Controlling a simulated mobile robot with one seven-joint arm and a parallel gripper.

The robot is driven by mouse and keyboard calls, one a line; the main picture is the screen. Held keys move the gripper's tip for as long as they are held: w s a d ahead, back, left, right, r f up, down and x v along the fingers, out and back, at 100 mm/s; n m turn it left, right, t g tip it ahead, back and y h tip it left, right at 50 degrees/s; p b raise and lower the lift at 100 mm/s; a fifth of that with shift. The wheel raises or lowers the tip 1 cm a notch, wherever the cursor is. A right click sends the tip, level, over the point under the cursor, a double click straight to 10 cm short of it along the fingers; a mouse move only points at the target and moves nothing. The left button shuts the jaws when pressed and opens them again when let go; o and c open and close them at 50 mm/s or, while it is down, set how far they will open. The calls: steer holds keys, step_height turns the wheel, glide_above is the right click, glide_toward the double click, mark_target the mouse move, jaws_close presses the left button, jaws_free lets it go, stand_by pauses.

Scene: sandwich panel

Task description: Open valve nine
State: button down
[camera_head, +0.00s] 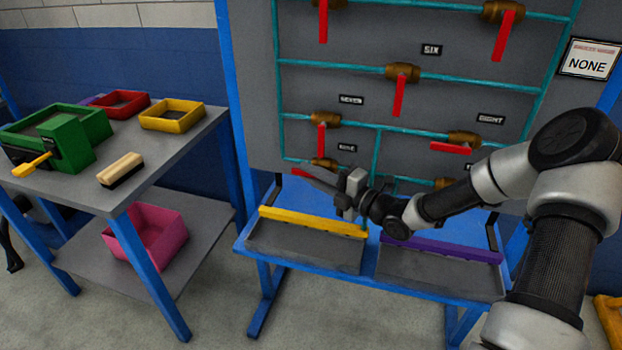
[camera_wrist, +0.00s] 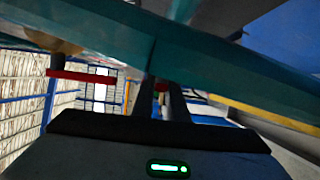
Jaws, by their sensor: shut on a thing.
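Valve nine (camera_head: 322,162) is a brass body on a teal pipe low on the grey panel, under the label NINE (camera_head: 347,147). Its red handle (camera_head: 299,173) shows in part at the left of the valve; my gripper hides the rest. My gripper (camera_head: 312,176) reaches in from the right, with its dark fingers at this handle. In the wrist view, my fingers (camera_wrist: 163,88) are close together, with a small bit of red between their tips, and they appear shut on the handle. A teal pipe (camera_wrist: 210,62) crosses close in front.
Valve seven's red handle (camera_head: 321,139) hangs just above my gripper. Valve eight's red handle (camera_head: 451,148) points left. A yellow-edged tray (camera_head: 305,252) and a purple-edged tray (camera_head: 440,270) sit below the panel. A side table (camera_head: 175,150) with bins stands at left.

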steer(key=shift+r, duration=0.1)
steer(key=c, duration=1.8)
jaws_free()
steer(key=shift+o, duration=0.2)
steer(key=p+v, duration=0.1)
steer(key=v, duration=1.6)
steer(key=shift+s+p, duration=0.25)
steer(key=shift+p, duration=0.15)
